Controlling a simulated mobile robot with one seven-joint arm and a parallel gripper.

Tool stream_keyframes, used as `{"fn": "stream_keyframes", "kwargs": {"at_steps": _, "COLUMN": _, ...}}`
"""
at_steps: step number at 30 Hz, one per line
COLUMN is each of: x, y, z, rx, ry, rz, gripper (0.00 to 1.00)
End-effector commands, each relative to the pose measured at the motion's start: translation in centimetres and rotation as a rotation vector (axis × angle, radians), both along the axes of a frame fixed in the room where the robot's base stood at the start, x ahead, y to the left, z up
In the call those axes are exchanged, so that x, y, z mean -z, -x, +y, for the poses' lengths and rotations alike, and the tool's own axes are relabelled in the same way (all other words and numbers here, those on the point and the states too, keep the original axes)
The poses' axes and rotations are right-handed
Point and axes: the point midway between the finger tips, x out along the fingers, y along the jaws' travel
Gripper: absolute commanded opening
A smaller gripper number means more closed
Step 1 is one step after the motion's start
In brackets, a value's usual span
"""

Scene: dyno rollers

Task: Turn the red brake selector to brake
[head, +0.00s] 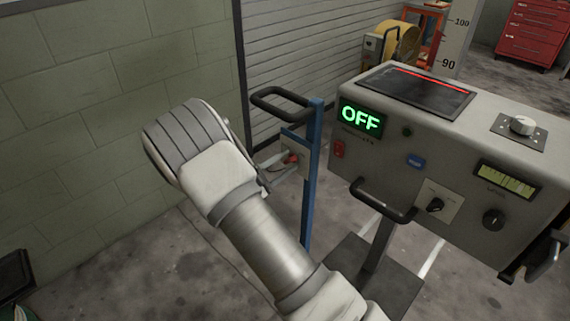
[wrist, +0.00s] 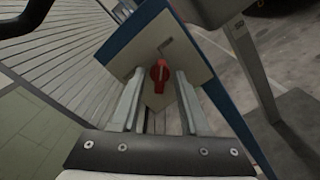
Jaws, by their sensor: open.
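The red brake selector (wrist: 159,74) is a small red knob on a pale plate (wrist: 180,50) fixed to a blue post. In the wrist view it sits between the tips of my gripper's two fingers (wrist: 158,92), with a finger on each side. The gripper is open; whether a finger touches the knob I cannot tell. The knob points roughly up and down in the wrist view. Any printed markings are too small to read.
A grey console (head: 440,150) with a green OFF display (head: 361,119) stands right of the blue post (head: 312,170). A black handle (head: 285,102) tops the post. A second black handle (head: 383,203) juts from the console. A block wall (head: 80,110) is on the left.

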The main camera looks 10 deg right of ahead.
Motion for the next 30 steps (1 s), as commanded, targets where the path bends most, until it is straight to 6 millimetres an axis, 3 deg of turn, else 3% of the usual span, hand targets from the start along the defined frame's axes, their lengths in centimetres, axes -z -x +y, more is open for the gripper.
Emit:
{"fn": "stream_keyframes", "kwargs": {"at_steps": 7, "x": 0.00, "y": -0.04, "z": -0.07, "rx": 0.000, "ry": 0.000, "rz": 0.000, "gripper": 0.45}}
{"fn": "stream_keyframes", "kwargs": {"at_steps": 15, "x": 0.00, "y": -0.02, "z": -0.05, "rx": 0.000, "ry": 0.000, "rz": 0.000, "gripper": 0.00}}
{"fn": "stream_keyframes", "kwargs": {"at_steps": 30, "x": -0.21, "y": -0.01, "z": 0.03, "rx": 0.001, "ry": 0.044, "rz": 0.064, "gripper": 0.00}}
